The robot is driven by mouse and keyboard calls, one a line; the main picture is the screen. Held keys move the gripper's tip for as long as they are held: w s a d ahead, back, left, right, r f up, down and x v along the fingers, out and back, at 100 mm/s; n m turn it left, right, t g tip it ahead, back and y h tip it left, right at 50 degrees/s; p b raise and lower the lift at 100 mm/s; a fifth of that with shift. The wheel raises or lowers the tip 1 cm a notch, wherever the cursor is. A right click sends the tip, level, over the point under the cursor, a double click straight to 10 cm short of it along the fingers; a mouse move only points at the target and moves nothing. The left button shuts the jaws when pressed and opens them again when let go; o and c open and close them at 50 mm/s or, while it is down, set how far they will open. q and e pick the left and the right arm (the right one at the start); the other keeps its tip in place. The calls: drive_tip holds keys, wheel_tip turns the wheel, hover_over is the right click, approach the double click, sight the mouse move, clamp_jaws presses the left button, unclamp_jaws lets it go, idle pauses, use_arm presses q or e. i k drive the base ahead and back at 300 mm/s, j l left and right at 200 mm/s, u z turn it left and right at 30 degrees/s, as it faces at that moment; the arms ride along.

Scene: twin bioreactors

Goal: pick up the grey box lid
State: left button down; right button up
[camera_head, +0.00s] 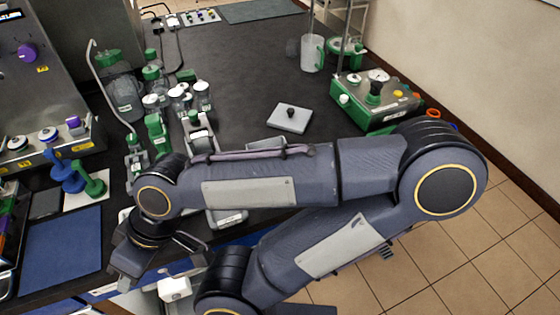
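The grey box lid (288,119) is a flat light-grey square plate with a black knob on top. It lies on the dark bench top in the middle of the camera_head view, with its knob up. My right arm reaches across the picture from the right and folds back to the left. Its forearm passes in front of the lid's near side without covering it. My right gripper (158,262) is at the lower left, at the bench's front edge, well away from the lid. Its fingertips are partly hidden and unclear. My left gripper is not in view.
A green-and-white device (375,103) stands right of the lid, with a clear jug (312,54) behind. Bottles with green caps (152,73) crowd the left. A grey object (267,144) is partly hidden behind my forearm. The bench behind the lid is clear.

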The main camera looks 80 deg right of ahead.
sight(286, 117)
drive_tip(key=z, duration=2.85)
drive_tip(key=i+l+u, duration=0.1)
drive_tip(key=l, duration=0.55)
drive_tip(key=i+l+u, duration=0.1)
drive_tip(key=l, duration=0.6)
drive_tip(key=i+l+u, duration=0.1)
drive_tip(key=l, duration=0.55)
